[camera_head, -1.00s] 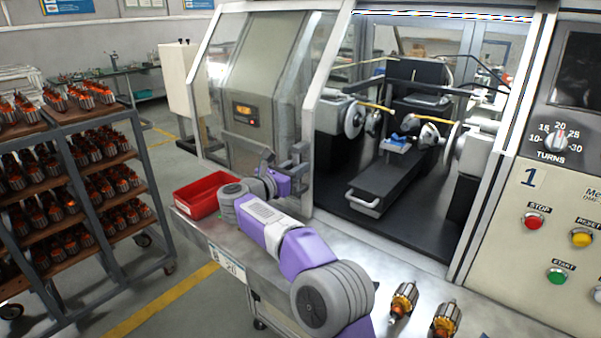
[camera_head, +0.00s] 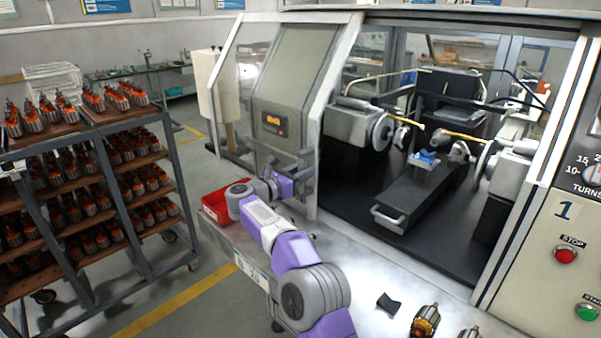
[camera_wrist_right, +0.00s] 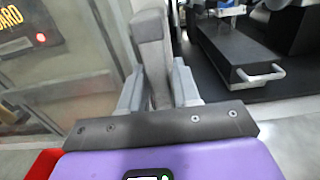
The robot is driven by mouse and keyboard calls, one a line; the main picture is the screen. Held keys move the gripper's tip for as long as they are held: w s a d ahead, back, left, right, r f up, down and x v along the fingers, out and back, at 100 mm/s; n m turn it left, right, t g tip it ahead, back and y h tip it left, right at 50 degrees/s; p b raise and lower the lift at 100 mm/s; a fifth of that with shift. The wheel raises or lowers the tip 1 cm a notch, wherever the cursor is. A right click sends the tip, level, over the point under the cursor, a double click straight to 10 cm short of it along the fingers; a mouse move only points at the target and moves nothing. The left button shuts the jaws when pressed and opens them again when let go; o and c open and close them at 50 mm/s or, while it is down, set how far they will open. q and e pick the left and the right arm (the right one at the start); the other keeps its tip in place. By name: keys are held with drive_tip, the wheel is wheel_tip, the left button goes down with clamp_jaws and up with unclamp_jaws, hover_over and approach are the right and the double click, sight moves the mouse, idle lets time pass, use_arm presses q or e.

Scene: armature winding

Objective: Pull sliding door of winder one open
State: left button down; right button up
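Winder one (camera_head: 563,210) has a large opening at its front. Its sliding door (camera_head: 300,75), a pale framed panel with a window, stands at the left of the opening, and the inside is exposed. A grey vertical handle (camera_head: 306,165) is on the door; it also shows in the right wrist view (camera_wrist_right: 152,55). My right gripper (camera_head: 290,172) is at the handle, with one finger on each side of it. In the wrist view the fingers (camera_wrist_right: 158,90) appear closed against the handle post. My left gripper is not in view.
A red bin (camera_head: 214,204) sits on the ledge beside my right arm. Armatures (camera_head: 425,321) and a small black piece (camera_head: 388,303) lie on the front table. A rack of armatures (camera_head: 90,190) stands left. A black slide with a handle (camera_head: 430,195) is inside the winder.

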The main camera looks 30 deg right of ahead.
drive_tip(key=shift+o, duration=1.1)
drive_tip(key=v, duration=0.7)
drive_tip(key=shift+a+b, duration=0.3)
drive_tip(key=shift+b, duration=0.05)
drive_tip(key=shift+r, duration=0.1)
